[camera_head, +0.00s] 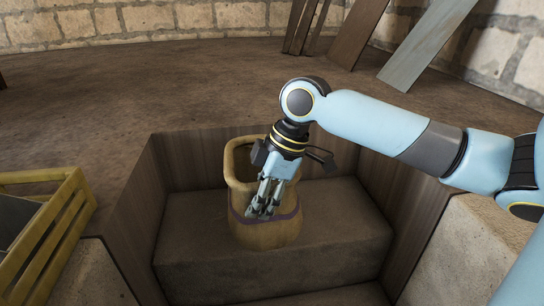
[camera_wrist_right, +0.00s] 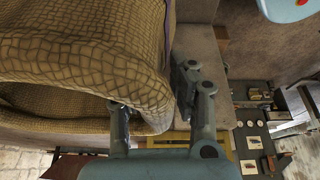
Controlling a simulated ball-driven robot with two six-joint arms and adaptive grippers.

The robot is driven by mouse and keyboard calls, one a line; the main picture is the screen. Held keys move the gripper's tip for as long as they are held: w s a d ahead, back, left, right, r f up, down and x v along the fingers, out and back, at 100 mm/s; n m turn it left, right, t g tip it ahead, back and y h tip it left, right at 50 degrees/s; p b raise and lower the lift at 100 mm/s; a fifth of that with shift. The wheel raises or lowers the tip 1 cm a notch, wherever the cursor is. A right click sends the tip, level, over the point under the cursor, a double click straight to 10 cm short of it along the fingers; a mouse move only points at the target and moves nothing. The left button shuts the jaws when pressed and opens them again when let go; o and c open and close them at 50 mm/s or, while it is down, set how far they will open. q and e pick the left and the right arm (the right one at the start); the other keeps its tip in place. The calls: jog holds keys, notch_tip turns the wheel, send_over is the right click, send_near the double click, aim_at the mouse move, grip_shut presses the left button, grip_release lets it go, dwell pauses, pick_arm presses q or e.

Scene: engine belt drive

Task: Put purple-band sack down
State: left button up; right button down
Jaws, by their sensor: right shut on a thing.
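The purple-band sack (camera_head: 264,236) is a tan woven sack with an open mouth and a purple stripe low on its side. It is upright in the recess, over the stone block (camera_head: 190,245); I cannot tell whether its base touches the block. My right gripper (camera_head: 264,204) reaches down over the sack's near side and is shut on its wall, hiding part of the front. In the right wrist view the coarse weave of the sack (camera_wrist_right: 75,75) fills the upper left, with its wall between the fingers (camera_wrist_right: 158,112). My left gripper is out of view.
Wooden walls (camera_head: 128,225) line the recess. A yellow slatted crate (camera_head: 55,232) stands at the left. Pale stone blocks flank the recess at lower left and right (camera_head: 470,250). Planks (camera_head: 425,42) lean on the back wall. The brown floor (camera_head: 150,85) behind the recess is mostly clear.

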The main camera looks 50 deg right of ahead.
jog(key=w+d+r+b, duration=0.2)
jog(key=d, duration=1.2)
pick_arm(q)
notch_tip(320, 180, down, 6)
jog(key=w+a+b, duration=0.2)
jog(key=b, duration=0.4)
pick_arm(e)
jog(key=w+a+f+b, duration=0.1)
jog(key=w+a+f, duration=0.1)
jog(key=f, duration=0.1)
jog(key=w+a+f+b, duration=0.1)
jog(key=w+a+f, duration=0.2)
jog(key=f, duration=0.1)
jog(key=w+a+f+b, duration=0.1)
jog(key=w+a+f, duration=0.1)
jog(key=w+f, duration=0.1)
jog(key=shift+a+f, duration=0.35)
jog(key=shift+f, duration=0.15)
jog(key=c, duration=1.1)
grip_release()
jog(key=shift+c, duration=0.2)
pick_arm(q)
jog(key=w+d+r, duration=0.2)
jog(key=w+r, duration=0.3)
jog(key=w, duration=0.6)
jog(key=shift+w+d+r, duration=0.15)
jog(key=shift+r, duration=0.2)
